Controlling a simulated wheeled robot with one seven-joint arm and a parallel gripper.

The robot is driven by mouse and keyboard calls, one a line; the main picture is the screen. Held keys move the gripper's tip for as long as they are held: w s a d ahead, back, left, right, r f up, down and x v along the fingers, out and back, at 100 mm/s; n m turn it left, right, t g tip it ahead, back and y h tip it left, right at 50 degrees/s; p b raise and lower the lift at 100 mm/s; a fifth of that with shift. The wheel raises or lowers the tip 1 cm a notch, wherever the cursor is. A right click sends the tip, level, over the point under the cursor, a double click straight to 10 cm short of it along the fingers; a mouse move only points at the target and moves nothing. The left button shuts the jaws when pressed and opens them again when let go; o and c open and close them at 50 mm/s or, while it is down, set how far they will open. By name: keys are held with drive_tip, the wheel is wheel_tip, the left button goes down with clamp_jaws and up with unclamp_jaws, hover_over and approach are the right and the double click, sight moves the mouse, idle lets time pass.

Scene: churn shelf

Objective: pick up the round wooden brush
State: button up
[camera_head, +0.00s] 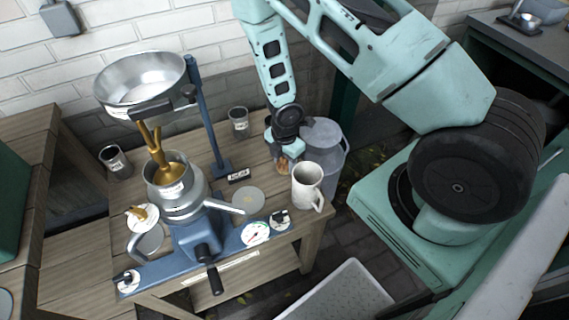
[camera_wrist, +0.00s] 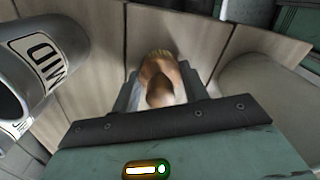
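The round wooden brush (camera_head: 283,164) is a small tan shape on the wooden table, just left of the grey can. In the wrist view its rounded wooden top (camera_wrist: 160,82) lies between my gripper's two fingers (camera_wrist: 161,92). In the head view my gripper (camera_head: 284,148) points down at the brush from above, and my wrist hides part of it. The fingers stand close on both sides of the brush. I cannot tell whether they press on it or a thin gap is left. The brush's underside is hidden.
A white mug (camera_head: 306,187) stands close right of the brush. A labelled metal cup (camera_head: 238,121) stands to the left, also near in the wrist view (camera_wrist: 42,62). The blue separator (camera_head: 196,235) fills the table's left part.

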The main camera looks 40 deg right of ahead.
drive_tip(key=shift+r, duration=0.1)
drive_tip(key=shift+c, duration=0.3)
wheel_tip(320, 180, up, 11)
drive_tip(key=p, duration=0.6)
drive_tip(key=shift+f, duration=0.2)
wheel_tip(320, 180, up, 7)
drive_tip(key=p, duration=0.7)
drive_tip(key=f+m+b, duration=0.1)
drive_tip(key=m+b, duration=0.1)
drive_tip(key=m, duration=0.4)
drive_tip(key=w+f+m+b, duration=0.1)
drive_tip(key=m+b, duration=0.2)
drive_tip(key=m, duration=0.4)
drive_tip(key=f+m+b, duration=0.1)
drive_tip(key=m+b, duration=0.1)
drive_tip(key=m, duration=0.5)
drive_tip(key=shift+w+f+b, duration=0.25)
drive_tip(key=shift+f+b, duration=0.1)
drive_tip(key=shift+b, duration=0.05)
drive_tip(key=shift+d+f, duration=0.1)
